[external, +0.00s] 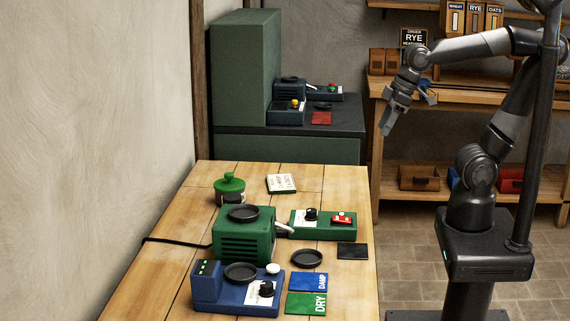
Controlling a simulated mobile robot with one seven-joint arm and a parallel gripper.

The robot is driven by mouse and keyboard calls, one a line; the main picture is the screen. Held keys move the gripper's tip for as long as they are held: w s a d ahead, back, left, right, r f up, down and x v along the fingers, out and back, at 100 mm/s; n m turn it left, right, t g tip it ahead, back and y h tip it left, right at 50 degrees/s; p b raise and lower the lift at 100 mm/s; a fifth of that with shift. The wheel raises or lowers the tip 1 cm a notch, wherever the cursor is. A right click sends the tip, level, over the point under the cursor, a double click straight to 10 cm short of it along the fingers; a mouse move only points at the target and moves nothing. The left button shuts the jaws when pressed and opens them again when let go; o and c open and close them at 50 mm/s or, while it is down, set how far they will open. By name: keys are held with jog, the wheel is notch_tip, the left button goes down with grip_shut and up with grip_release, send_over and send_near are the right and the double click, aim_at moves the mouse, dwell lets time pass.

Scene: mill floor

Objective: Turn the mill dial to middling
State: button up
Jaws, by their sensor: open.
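A green mill (240,240) with a dark round hopper on top stands on the wooden table. A low green control box (330,229) sits to its right, with a black dial (311,214) on a white plate and a red switch (342,219). The dial's marks and pointer are too small to read. My gripper (385,130) is open and empty, pointing down in the air right of the dark back counter. It is well apart from the dial, above and to its right in the picture.
A blue device (208,291) with another black knob stands in front of the mill, beside blue DAMP (308,282) and green DRY (306,303) cards. A black dish (307,258), a green-lidded jar (230,188) and a note card (281,183) lie around.

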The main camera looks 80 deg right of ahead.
jog(key=w+a+f+n+g, duration=0.2)
jog(key=w+a, duration=0.3)
jog(key=w, duration=0.6)
jog(key=n+g, duration=0.2)
jog(key=g, duration=0.1)
send_over(312, 209)
notch_tip(312, 209, down, 8)
jog(key=r, duration=0.1)
notch_tip(312, 209, down, 11)
jog(key=shift+a, duration=0.1)
jog(key=shift+c, duration=0.3)
jog(key=c, duration=0.9)
